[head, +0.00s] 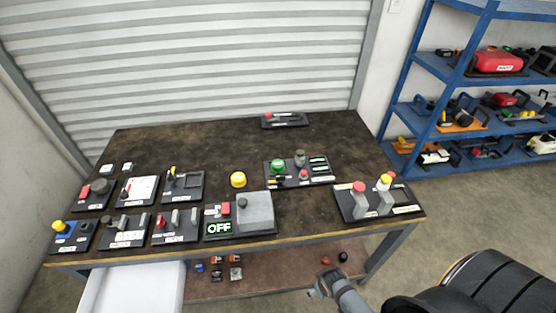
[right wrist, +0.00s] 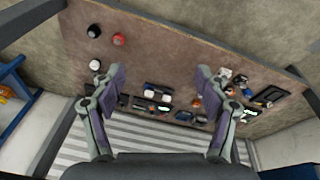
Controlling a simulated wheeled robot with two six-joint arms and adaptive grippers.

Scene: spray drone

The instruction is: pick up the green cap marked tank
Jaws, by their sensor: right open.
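A green round cap (head: 278,166) sits on a dark board (head: 325,178) at the middle right of the tabletop in the head view. Its label is too small to read. A grey knob, a red knob and a yellow-tipped piece share that board. My right gripper (head: 326,285) is low at the front, before the table's front edge, well away from the green cap. In the right wrist view my right gripper (right wrist: 160,82) is open, its two fingers wide apart with nothing held between them. I cannot pick out the green cap in that view. My left gripper is not in view.
The table (head: 215,150) holds several boards with knobs and switches, a loose yellow dome (head: 238,179) and a grey box (head: 256,211). A lower shelf (head: 290,265) holds small caps. Blue racks (head: 420,110) stand right. The table's back middle is mostly clear.

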